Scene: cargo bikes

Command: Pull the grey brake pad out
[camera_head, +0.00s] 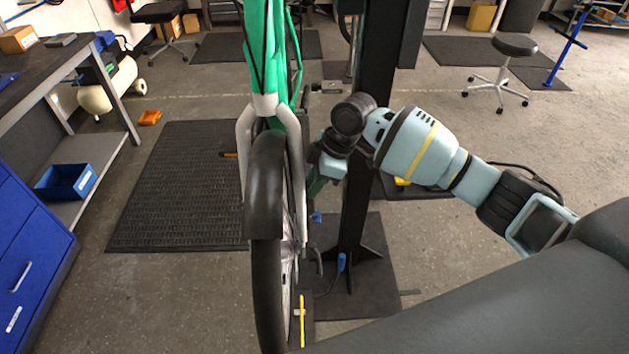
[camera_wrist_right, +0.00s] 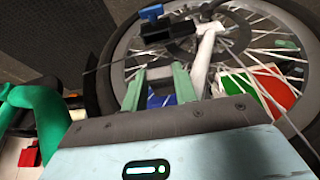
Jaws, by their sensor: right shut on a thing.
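The green cargo bike (camera_head: 267,60) stands in the middle of the head view, with its front wheel (camera_head: 268,285) toward me. My right gripper (camera_head: 316,188) is at the right side of this wheel, beside the fork leg. In the right wrist view its two green fingers (camera_wrist_right: 160,78) point at the spoked wheel and are shut on a small grey piece, the grey brake pad (camera_wrist_right: 160,73), mostly hidden between the tips. A black brake caliper (camera_wrist_right: 167,32) with a blue knob (camera_wrist_right: 151,12) lies just beyond the tips. My left gripper is not in view.
A black stand post (camera_head: 365,150) rises close to the right of the wheel, behind my right wrist. A workbench (camera_head: 45,75) with blue drawers is at the left. A black mat (camera_head: 175,185) lies on open floor. A stool (camera_head: 505,65) stands at the far right.

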